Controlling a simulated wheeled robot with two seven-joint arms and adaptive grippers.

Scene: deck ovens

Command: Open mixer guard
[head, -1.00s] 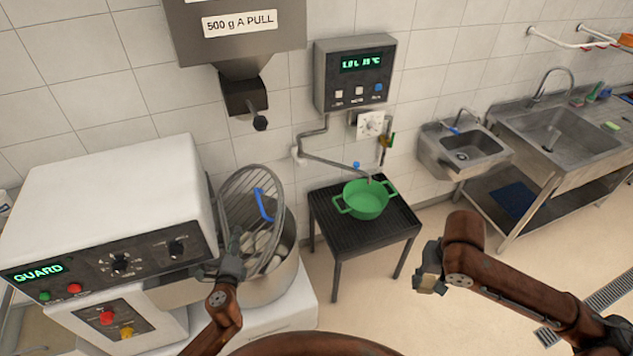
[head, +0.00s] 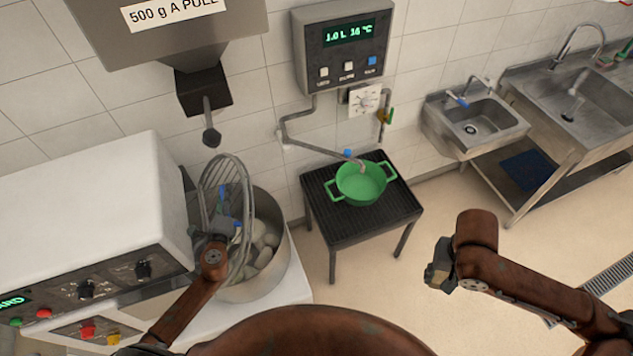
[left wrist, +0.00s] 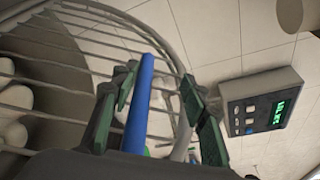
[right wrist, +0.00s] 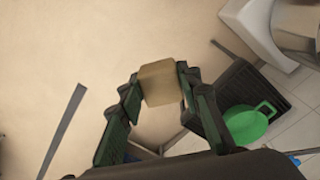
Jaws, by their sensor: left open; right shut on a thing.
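The mixer guard (head: 207,172) is a wire grille that stands raised and steeply tilted over the left side of the mixer bowl (head: 284,262). Its blue handle (left wrist: 141,100) lies between the open fingers of my left gripper (left wrist: 158,80); I cannot tell whether they touch it. In the head view my left gripper (head: 228,226) is at the guard, partly covering the handle. My right gripper (head: 434,272) is away to the right, above the floor. It is shut on a beige block (right wrist: 160,84), seen in the right wrist view.
The white mixer body (head: 90,205) stands at left. Pale lumps (head: 264,242) lie in the bowl. A dispenser (head: 205,95) hangs above. A green pot (head: 360,186) sits on a black stand (head: 320,205) under a water spout. Sinks (head: 478,125) are at right; the floor between is clear.

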